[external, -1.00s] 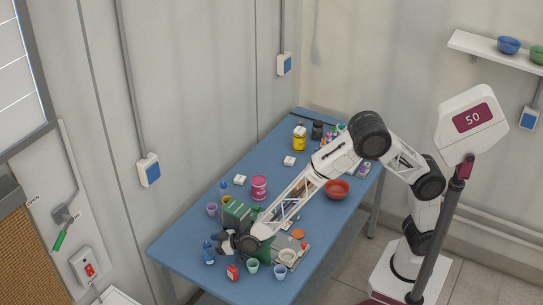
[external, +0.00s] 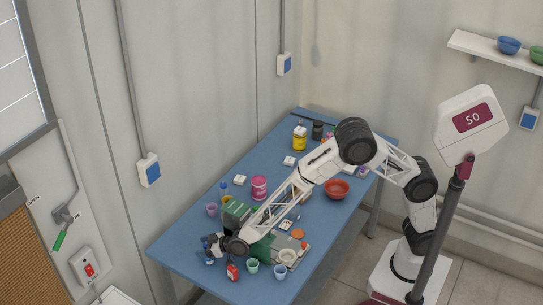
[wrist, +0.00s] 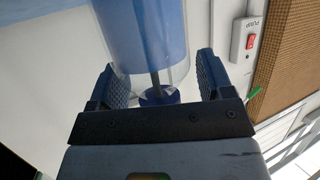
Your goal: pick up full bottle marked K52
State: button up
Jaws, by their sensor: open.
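In the wrist view, a clear bottle (wrist: 147,35) with blue liquid stands between the two pads of my gripper (wrist: 156,80). My gripper is open, and a gap shows beside the right pad; contact on the left cannot be told. A dark blue part (wrist: 158,97) shows at the bottle's end nearest the palm. No K52 mark is readable. In the external view, my gripper (external: 212,246) is low at the table's near left end, and it mostly hides a small blue bottle (external: 209,261). Another small blue bottle (external: 224,188) stands further back on the left.
The blue table (external: 180,250) is crowded. A pink tub (external: 259,188) stands farther back.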

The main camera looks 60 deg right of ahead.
dwell(0.3)
jog(key=shift+f, duration=0.1)
jog(key=c, duration=1.1)
jog(key=shift+c, duration=0.5)
jog(key=shift+s, duration=0.1)
jog(key=shift+r, duration=0.3)
grip_shut()
notch_tip(320, 180, up, 10)
jog(key=shift+f, duration=0.15)
